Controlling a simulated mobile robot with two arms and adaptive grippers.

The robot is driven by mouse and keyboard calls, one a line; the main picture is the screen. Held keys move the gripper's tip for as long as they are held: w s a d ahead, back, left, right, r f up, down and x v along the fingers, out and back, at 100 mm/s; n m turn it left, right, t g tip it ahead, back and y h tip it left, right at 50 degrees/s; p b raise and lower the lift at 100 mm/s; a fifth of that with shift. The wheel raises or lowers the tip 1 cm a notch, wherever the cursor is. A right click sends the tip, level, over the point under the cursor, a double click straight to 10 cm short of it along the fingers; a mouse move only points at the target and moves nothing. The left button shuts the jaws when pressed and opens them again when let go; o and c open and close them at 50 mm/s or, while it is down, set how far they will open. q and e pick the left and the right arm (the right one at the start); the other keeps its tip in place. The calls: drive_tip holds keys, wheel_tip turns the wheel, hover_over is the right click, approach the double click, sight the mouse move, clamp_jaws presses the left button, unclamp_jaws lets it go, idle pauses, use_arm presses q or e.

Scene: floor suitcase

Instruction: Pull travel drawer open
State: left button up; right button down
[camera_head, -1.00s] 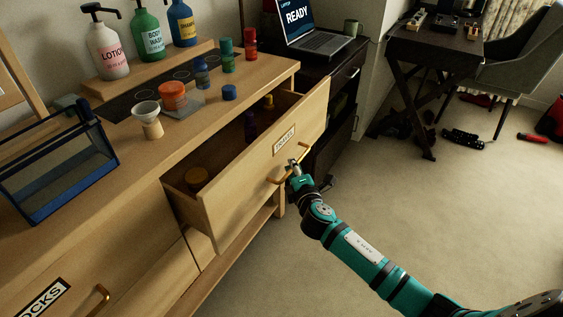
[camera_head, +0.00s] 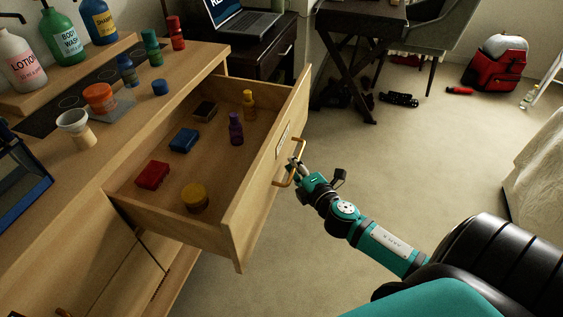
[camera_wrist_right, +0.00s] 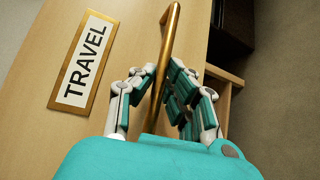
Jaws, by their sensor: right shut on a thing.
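The travel drawer (camera_head: 250,203) is a light wooden drawer, pulled well out of the dresser. Inside it lie a red box (camera_head: 152,175), a blue box (camera_head: 184,140), a dark box (camera_head: 205,110), a round yellow container (camera_head: 194,197), a purple bottle (camera_head: 236,128) and a yellow bottle (camera_head: 249,104). Its TRAVEL label (camera_wrist_right: 84,60) shows in the right wrist view. My right gripper (camera_head: 295,168) is shut on the brass handle (camera_head: 284,183). The handle (camera_wrist_right: 171,45) runs between its fingers in the wrist view. My left gripper is not in view.
The dresser top (camera_head: 180,80) holds pump bottles, several small bottles, an orange jar (camera_head: 99,97) and a blue-framed bin (camera_head: 22,185). A dark desk (camera_head: 358,20) and a red backpack (camera_head: 497,62) stand beyond. Carpet (camera_head: 420,150) in front of the drawer is clear.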

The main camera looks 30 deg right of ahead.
drive_tip(key=shift+s+d+r, duration=0.15)
drive_tip(key=shift+s+d, duration=0.45)
drive_tip(key=c, duration=1.4)
unclamp_jaws()
drive_tip(key=shift+s, duration=0.1)
drive_tip(key=s, duration=0.4)
drive_tip(key=s+a+r, duration=0.1)
drive_tip(key=s, duration=0.6)
drive_tip(key=shift+s+a+r, duration=0.3)
drive_tip(key=shift+s+a, duration=0.05)
